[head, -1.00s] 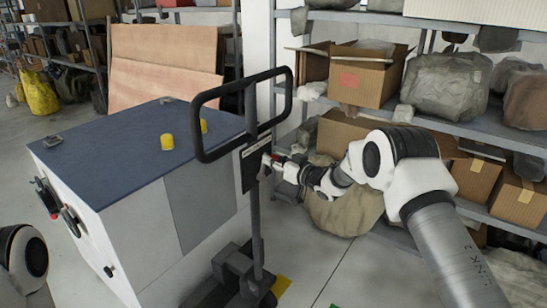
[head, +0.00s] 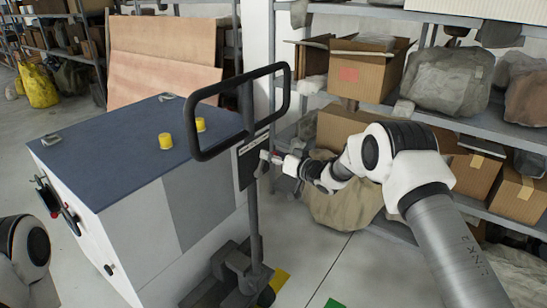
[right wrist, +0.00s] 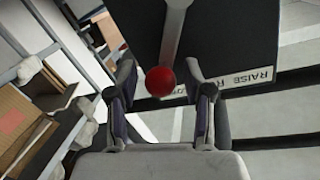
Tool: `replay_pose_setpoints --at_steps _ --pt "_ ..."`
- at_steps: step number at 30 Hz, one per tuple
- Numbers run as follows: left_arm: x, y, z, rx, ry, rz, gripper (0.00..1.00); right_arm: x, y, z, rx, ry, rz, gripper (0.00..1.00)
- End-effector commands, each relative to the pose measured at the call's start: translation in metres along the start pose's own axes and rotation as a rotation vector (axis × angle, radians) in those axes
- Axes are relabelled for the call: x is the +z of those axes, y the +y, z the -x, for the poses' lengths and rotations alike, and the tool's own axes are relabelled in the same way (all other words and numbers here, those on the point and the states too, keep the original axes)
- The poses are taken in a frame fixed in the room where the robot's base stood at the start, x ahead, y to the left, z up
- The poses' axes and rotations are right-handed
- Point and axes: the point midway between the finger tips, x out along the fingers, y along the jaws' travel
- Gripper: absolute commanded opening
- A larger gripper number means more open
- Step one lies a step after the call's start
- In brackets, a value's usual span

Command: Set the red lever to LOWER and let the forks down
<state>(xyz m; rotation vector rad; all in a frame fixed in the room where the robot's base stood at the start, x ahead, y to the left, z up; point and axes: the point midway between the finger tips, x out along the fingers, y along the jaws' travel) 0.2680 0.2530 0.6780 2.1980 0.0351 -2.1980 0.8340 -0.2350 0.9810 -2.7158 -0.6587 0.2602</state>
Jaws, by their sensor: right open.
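The pallet truck's black loop handle (head: 238,112) stands upright on its post beside the cabinet. Below the loop is a dark plate (head: 247,168) with a white label strip. In the right wrist view the label (right wrist: 248,82) appears upside down; "RAISE" is legible and the rest is hidden. The lever has a red ball knob (right wrist: 160,81) on a grey rod (right wrist: 174,35). My right gripper (right wrist: 160,70) is open, with its fingers on either side of the knob and visible gaps. In the head view my right gripper (head: 270,158) is at the plate. My left gripper is out of view. The forks cannot be made out.
A grey cabinet with a blue top (head: 125,140) and two yellow caps stands left of the handle. Shelves with cardboard boxes (head: 366,70) and wrapped bundles stand behind and to the right. The floor (head: 325,260) right of the truck's base is clear.

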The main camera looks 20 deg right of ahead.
Motion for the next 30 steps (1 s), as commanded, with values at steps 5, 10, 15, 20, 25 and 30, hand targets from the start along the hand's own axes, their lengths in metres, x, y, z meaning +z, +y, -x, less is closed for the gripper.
replay_pose_setpoints --at_steps 5,10,15,20,25,30 --pt "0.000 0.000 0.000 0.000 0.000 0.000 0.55 0.002 0.000 0.000 0.001 -0.004 -0.001 0.55" --pt "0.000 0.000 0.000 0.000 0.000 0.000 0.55 0.003 0.001 0.005 0.002 -0.006 -0.001 0.55" --pt "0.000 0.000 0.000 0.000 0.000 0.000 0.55 0.002 0.001 0.035 0.003 -0.004 -0.005 0.55" --pt "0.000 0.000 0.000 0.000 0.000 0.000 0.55 0.001 0.002 0.078 0.004 -0.003 -0.006 0.55" --pt "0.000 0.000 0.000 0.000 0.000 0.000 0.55 0.001 0.002 0.110 0.003 -0.003 -0.003 0.55" --pt "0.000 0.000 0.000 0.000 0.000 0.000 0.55 0.003 0.001 0.120 0.000 -0.005 -0.001 0.55"
